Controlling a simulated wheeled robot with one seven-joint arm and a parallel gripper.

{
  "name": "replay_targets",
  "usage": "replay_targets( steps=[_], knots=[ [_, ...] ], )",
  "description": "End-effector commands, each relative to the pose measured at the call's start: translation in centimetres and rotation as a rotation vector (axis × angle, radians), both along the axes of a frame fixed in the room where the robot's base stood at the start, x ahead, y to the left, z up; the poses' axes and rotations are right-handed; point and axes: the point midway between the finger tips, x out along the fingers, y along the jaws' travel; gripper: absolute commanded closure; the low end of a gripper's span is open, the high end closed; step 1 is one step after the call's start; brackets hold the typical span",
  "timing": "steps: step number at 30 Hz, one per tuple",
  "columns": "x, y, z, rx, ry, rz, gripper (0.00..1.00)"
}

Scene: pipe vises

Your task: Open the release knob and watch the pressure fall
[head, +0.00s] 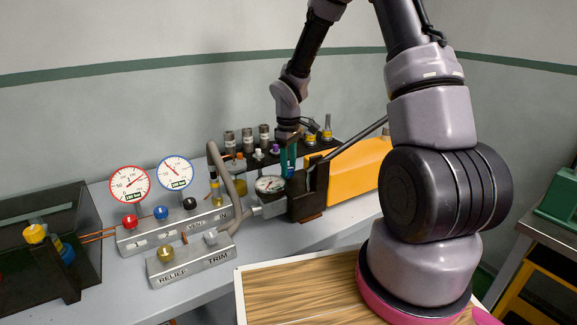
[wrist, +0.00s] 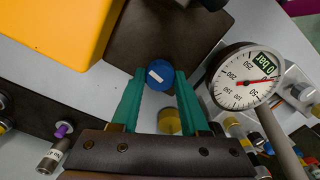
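My gripper (head: 288,172) has teal fingers and points down over the dark pump block (head: 307,205). In the wrist view the two fingertips (wrist: 161,76) stand apart, one on each side of a round blue knob (wrist: 160,75) with a white mark. The knob fills the gap, but I cannot tell whether the fingers press on it. The white-faced pressure gauge (wrist: 243,77) with a red needle is to the right of the fingers; it also shows in the head view (head: 269,184).
An orange tank (head: 352,170) lies behind the pump. A manifold with red (head: 129,222), blue (head: 161,213) and black (head: 190,203) knobs and two dial gauges stands left. The RELIEF/TRIM block (head: 192,262) has a brass knob. Several fittings stand behind the gripper. A wooden board (head: 300,295) lies in front.

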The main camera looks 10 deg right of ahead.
Motion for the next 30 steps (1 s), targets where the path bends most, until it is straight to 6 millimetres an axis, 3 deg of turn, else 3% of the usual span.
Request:
replay_targets(
  steps=[1, 2, 14, 30],
  knots=[
    [0.1, 0.0, 0.1, 0.000, -0.001, -0.001, 0.37],
    [0.1, 0.0, 0.0, 0.000, -0.001, -0.001, 0.26],
    [0.1, 0.0, 0.6, 0.000, -0.003, -0.001, 0.26],
    [0.1, 0.0, 9.9, 0.000, -0.004, -0.001, 0.26]
  ],
)
